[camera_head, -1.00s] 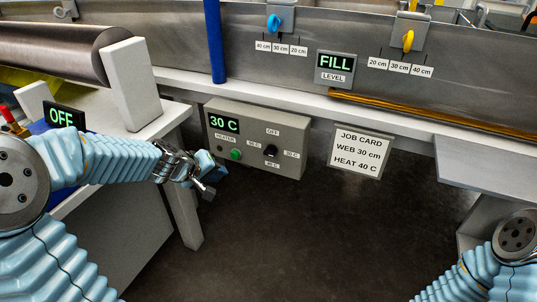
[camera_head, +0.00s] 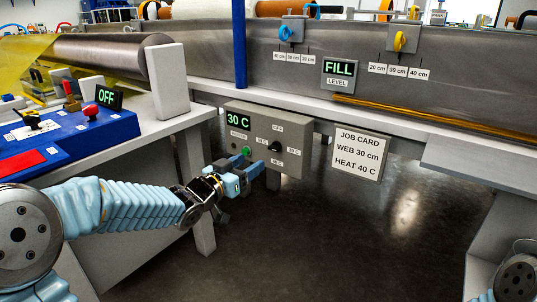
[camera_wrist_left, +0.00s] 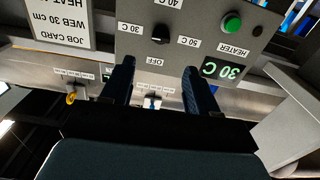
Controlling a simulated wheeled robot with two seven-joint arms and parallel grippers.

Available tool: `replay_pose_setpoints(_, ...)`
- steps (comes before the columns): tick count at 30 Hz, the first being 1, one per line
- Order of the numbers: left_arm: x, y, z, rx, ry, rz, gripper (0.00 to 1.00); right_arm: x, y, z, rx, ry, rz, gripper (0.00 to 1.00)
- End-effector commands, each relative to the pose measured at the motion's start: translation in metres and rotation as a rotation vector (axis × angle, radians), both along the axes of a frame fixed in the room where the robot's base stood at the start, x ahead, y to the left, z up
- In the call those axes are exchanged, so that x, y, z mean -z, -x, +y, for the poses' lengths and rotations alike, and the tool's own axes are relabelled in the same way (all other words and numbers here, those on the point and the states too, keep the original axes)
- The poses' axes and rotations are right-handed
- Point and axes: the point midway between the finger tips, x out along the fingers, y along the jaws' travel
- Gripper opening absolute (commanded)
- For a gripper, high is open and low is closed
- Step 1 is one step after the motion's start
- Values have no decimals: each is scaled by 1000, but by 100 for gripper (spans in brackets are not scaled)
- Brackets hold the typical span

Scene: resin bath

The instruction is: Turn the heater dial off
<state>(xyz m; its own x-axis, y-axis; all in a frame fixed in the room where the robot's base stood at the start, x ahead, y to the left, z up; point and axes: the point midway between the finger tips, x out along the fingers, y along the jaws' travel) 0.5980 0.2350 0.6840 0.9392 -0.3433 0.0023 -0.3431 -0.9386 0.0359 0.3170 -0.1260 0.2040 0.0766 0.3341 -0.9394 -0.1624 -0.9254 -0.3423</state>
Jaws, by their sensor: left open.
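The heater box (camera_head: 300,131) is a grey panel under the bath's ledge. Its black heater dial (camera_head: 275,146) sits among OFF, 30 C, 40 C and 50 C labels; the display (camera_head: 238,121) reads 30 C. A green button (camera_head: 245,151) is left of the dial. My left gripper (camera_head: 256,172) is open, just below and in front of the box, apart from the dial. In the left wrist view the dial (camera_wrist_left: 161,34) lies beyond the gap between the open fingers (camera_wrist_left: 159,68). The knob's exact pointing is too small to tell. My right gripper is out of view.
A job card (camera_head: 359,153) reading web 30 cm, heat 40 C hangs right of the box. A white table (camera_head: 165,126) with a blue control panel (camera_head: 75,142) stands at left, its leg near my left forearm. Floor below the box is clear.

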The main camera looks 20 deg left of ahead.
Motion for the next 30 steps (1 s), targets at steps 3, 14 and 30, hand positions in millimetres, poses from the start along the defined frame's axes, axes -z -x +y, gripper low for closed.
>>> replay_pose_setpoints(3, 1, -27, -11, 2, -2, 1, 60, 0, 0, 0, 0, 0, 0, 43)
replay_pose_setpoints(14, 0, -92, -33, -1, -2, 2, 60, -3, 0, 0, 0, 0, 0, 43)
replay_pose_setpoints(30, 0, -102, -37, -2, -2, 2, 43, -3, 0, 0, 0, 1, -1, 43)
